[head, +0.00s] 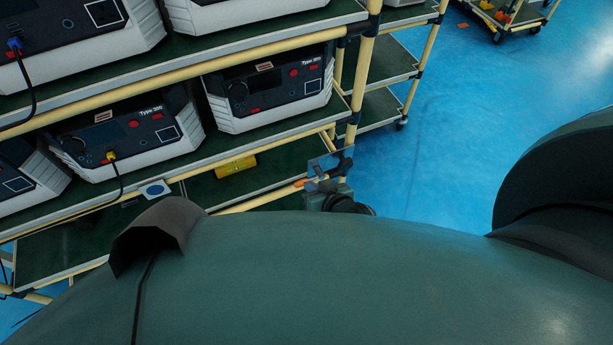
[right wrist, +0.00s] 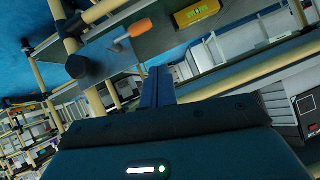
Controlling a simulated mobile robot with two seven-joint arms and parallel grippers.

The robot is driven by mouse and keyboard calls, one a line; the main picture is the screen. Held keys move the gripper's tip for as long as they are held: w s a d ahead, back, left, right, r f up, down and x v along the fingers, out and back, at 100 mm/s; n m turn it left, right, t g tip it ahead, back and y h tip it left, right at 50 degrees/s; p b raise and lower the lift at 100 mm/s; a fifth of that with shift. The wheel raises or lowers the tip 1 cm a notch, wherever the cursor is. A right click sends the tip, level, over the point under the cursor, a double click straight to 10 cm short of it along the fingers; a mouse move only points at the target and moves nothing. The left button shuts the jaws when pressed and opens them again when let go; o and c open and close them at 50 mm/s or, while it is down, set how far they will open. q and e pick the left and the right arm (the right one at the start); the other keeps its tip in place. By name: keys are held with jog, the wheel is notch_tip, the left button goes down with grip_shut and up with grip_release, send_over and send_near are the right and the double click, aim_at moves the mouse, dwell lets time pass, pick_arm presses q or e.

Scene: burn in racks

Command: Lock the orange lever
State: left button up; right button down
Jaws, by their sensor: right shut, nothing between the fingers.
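The orange lever (head: 302,182) shows as a small orange piece at the front right corner of the lowest rack shelf in the head view, partly hidden by my right gripper (head: 332,176). In the right wrist view the orange lever (right wrist: 140,27) is a rounded orange handle on a grey stem, beyond and left of my fingertips. My right gripper (right wrist: 158,72) is shut and empty. It appears close to the lever but apart from it in the wrist view. My left gripper is out of view.
A yellow spirit level (head: 236,166) lies on the lowest shelf (head: 215,190), left of the lever. Several grey and white units, such as one (head: 272,95), stand on the shelves above. A yellow rack post (head: 360,75) rises near my right gripper. The blue floor (head: 450,120) is open to the right.

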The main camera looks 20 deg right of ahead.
jog(key=v, duration=0.4)
jog(key=shift+a+p, duration=0.25)
jog(key=shift+p, duration=0.05)
